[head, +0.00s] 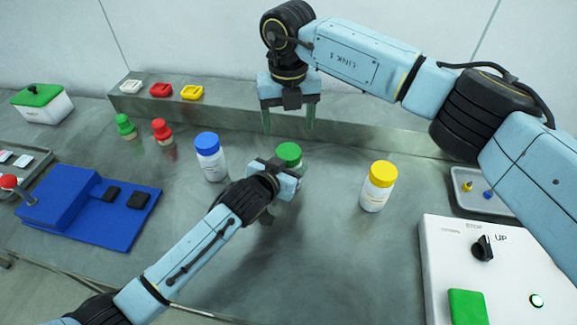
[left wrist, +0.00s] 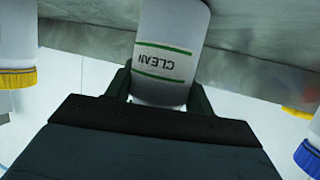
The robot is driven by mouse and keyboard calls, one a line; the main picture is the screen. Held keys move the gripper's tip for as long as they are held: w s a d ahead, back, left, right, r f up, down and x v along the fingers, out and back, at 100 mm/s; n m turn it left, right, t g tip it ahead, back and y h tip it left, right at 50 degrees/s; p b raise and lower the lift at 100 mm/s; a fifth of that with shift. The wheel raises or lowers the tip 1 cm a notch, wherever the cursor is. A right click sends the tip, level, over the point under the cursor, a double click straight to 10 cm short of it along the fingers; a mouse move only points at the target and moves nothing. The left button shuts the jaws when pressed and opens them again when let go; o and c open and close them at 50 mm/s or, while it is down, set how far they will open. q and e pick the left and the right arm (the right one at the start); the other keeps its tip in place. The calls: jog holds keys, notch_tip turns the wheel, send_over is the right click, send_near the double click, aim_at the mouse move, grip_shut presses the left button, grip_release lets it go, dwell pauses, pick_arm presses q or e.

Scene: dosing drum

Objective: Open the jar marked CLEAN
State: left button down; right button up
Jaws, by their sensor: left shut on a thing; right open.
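The jar marked CLEAN (left wrist: 168,25) is white with two green lines around its label, which appears upside down in the left wrist view. In the head view its green lid (head: 289,152) is on, and most of its body is hidden behind my left gripper (head: 284,175). My left gripper is shut on the jar's body; its fingers show on both sides of the jar in the left wrist view (left wrist: 160,95). My right gripper (head: 289,122) is open and empty, fingers pointing down, above and behind the green lid in the picture.
A blue-lidded jar (head: 211,160) stands left of the held jar, a yellow-lidded jar (head: 377,188) right. A white control box (head: 450,255) is at front right, a blue fixture (head: 75,210) at left. A metal ledge (head: 220,110) with small coloured dishes runs behind.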

aim_at(288, 151)
jog(key=m, duration=1.3)
jog(key=shift+f, duration=4)
jog(key=shift+c, duration=0.3)
jog(key=c, duration=0.9)
jog(key=n, duration=0.9)
jog(key=shift+r, duration=0.1)
jog(key=n, duration=0.4)
